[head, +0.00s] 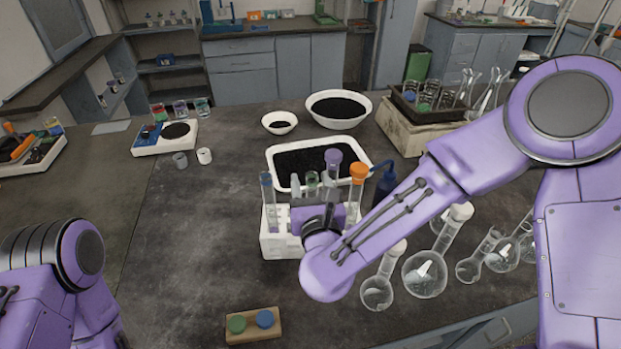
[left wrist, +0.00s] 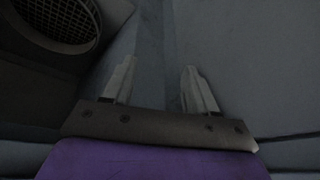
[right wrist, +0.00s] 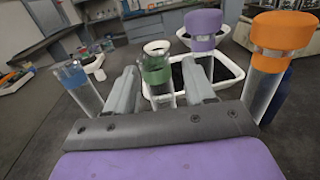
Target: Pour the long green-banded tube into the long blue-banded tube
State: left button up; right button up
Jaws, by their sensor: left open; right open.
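The long green-banded tube (head: 312,179) stands open-topped and upright in a white rack (head: 275,246). In the right wrist view its green band (right wrist: 157,75) is between the two fingers of my right gripper (right wrist: 160,75), which is open; I cannot tell whether either finger touches the glass. The long blue-banded tube (head: 268,197) stands at the left end of the rack, also visible in the right wrist view (right wrist: 82,88). My right wrist partly hides the rack's right part. My left gripper (left wrist: 160,68) is open and empty; in the head view only the left arm shows.
A purple-capped tube (head: 333,162) and an orange-capped tube (head: 357,181) stand close by on the right. A white tray of dark grains (head: 272,160) is behind. A wooden block (head: 253,338) with green and blue caps lies in front.

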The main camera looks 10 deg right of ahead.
jog(key=shift+w+d+f, duration=0.1)
jog(key=shift+w, duration=0.5)
grip_shut()
notch_tip(320, 180, up, 12)
jog(key=p, duration=0.8)
jog(key=shift+f, duration=0.2)
